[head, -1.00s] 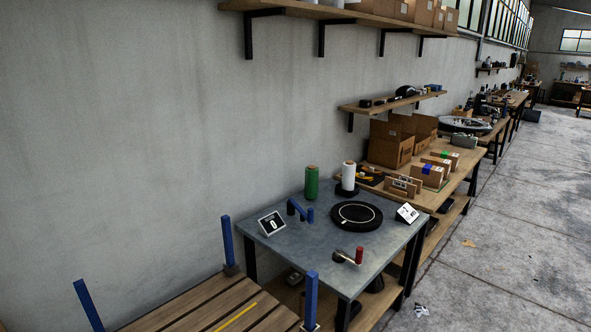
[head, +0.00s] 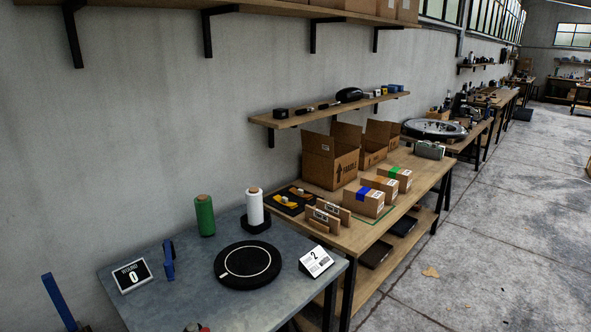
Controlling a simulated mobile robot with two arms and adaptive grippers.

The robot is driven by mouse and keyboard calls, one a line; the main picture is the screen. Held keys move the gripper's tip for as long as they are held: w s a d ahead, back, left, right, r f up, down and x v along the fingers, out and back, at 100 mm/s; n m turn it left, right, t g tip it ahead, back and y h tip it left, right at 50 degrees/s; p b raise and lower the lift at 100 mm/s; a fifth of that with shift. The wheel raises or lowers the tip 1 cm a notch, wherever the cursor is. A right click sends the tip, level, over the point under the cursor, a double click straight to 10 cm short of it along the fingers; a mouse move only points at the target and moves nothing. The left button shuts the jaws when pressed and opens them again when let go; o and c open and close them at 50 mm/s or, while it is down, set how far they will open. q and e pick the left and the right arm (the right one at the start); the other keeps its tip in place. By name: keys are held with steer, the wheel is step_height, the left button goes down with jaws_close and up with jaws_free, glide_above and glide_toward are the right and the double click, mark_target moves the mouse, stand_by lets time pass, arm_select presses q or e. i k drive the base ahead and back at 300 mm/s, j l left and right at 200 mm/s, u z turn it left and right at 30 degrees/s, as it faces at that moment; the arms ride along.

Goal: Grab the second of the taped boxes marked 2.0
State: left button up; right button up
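Several small brown taped boxes sit in a row on the wooden bench. The nearest box (head: 372,208) has blue tape, the one behind it (head: 391,189) has yellow-orange tape, and the farthest (head: 404,181) has green tape. White labels show on them, but any 2.0 marking is too small to read. The bench (head: 343,239) stands past a grey table. Neither of my grippers is in view.
Open cartons (head: 322,161) stand behind the taped boxes.

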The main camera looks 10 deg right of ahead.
mark_target(379, 183)
steer(key=i+l, duration=0.25)
steer(key=l, duration=0.2)
steer(key=i+l, duration=0.2)
steer(key=l, duration=0.3)
steer(key=i+l+z, duration=0.1)
steer(key=i+l, duration=0.15)
steer(key=l, duration=0.2)
steer(key=i+l, duration=0.25)
steer(key=l, duration=0.2)
steer(key=i+l, duration=0.25)
steer(key=l, duration=0.2)
steer(key=i+l, duration=0.25)
steer(key=l, duration=0.15)
steer(key=i+l+z, duration=0.1)
steer(key=i+l, duration=0.15)
steer(key=l, duration=0.2)
